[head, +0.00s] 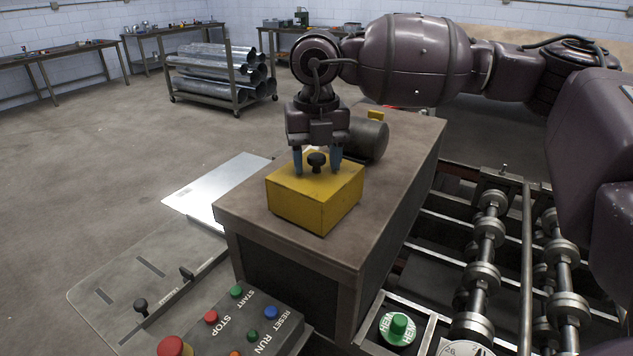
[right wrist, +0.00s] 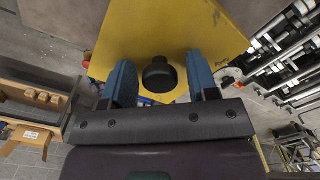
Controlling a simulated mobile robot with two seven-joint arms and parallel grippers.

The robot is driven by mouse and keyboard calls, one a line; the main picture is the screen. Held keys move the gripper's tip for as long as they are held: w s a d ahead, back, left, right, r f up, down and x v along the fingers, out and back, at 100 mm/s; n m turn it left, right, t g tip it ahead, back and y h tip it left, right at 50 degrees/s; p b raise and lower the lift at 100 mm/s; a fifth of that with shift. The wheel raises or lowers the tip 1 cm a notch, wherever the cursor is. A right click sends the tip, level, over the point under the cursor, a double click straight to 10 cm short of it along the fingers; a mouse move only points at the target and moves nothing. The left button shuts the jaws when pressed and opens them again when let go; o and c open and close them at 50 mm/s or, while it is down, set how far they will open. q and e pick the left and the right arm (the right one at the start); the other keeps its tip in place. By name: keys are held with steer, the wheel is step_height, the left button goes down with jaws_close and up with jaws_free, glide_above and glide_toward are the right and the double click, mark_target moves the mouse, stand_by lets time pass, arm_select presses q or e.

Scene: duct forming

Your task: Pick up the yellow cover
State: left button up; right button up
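The yellow cover (head: 313,196) is a box-shaped piece with a black knob (head: 317,162) on top. It sits on the brown machine housing (head: 255,219). My right gripper (head: 318,172) points down over it, with one blue finger on each side of the knob. In the right wrist view the yellow cover (right wrist: 165,32) fills the upper middle, and the knob (right wrist: 159,75) stands between the open fingers (right wrist: 160,82) with a gap on both sides. My left gripper is in neither view.
A dark cylindrical motor (head: 369,139) lies just behind the cover. A control panel (head: 240,320) with several buttons is in front. Roller shafts (head: 488,235) are at right, and a metal sheet (head: 215,189) is at left. A cart of ducts (head: 221,76) stands farther back.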

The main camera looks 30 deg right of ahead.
jaws_close()
steer(key=shift+r, duration=0.2)
